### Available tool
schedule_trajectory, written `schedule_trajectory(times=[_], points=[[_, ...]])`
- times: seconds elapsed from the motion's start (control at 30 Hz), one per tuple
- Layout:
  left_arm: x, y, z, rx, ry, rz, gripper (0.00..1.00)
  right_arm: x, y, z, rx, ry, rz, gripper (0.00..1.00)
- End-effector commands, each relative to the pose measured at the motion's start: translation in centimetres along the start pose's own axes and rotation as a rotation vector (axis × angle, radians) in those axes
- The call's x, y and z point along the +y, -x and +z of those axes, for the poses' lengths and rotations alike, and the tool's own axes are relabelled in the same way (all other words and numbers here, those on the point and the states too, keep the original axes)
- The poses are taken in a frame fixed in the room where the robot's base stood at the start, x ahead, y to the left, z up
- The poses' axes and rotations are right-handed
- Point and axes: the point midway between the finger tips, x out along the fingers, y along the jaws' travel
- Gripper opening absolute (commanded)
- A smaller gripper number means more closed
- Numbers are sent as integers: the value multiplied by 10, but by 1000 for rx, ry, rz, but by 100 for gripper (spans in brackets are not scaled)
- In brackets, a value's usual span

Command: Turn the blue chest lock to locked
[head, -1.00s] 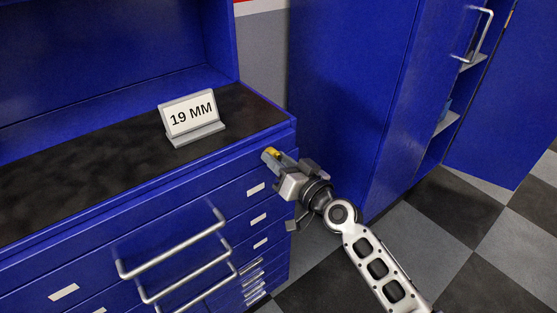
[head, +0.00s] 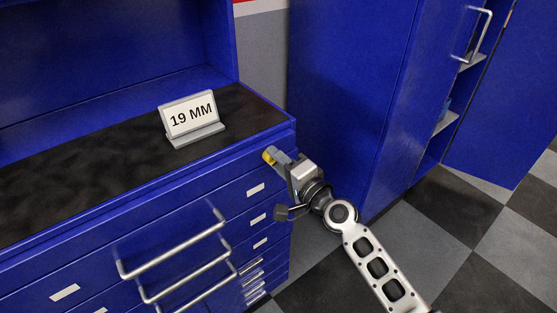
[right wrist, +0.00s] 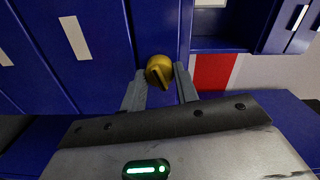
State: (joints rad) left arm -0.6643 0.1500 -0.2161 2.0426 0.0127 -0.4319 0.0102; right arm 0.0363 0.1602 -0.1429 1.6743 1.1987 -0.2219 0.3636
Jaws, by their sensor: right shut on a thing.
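The blue chest (head: 190,205) stands at the left in the head view, with its drawer fronts facing me. Its lock is a small brass-yellow knob (head: 268,155) near the top right corner of the front. In the right wrist view the round brass knob (right wrist: 159,69) sits between my two grey fingers, its raised grip slanting down to the right. My right gripper (head: 274,156) is shut on the knob, and its fingers partly hide the knob in the head view. My left gripper is not in view.
A sign reading "19 MM" (head: 192,117) stands on the chest's dark top. Bar handles (head: 180,245) stick out from the drawers left of my gripper. A tall blue cabinet (head: 345,95) with an open door stands to the right. Checkered floor (head: 440,235) lies clear in front.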

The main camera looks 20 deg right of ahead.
Motion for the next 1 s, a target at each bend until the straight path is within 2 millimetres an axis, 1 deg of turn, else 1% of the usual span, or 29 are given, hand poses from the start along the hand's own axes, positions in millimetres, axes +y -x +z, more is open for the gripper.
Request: schedule_trajectory(times=[0.2,0.5,0.7,1.0], points=[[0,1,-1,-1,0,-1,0,1,0,0,0,-179,2,8],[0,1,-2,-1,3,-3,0,1,0,0,0,-338,2,8],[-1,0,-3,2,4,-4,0,2,0,0,0,-385,2,8],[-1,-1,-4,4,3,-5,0,2,0,0,0,-399,2,8]])
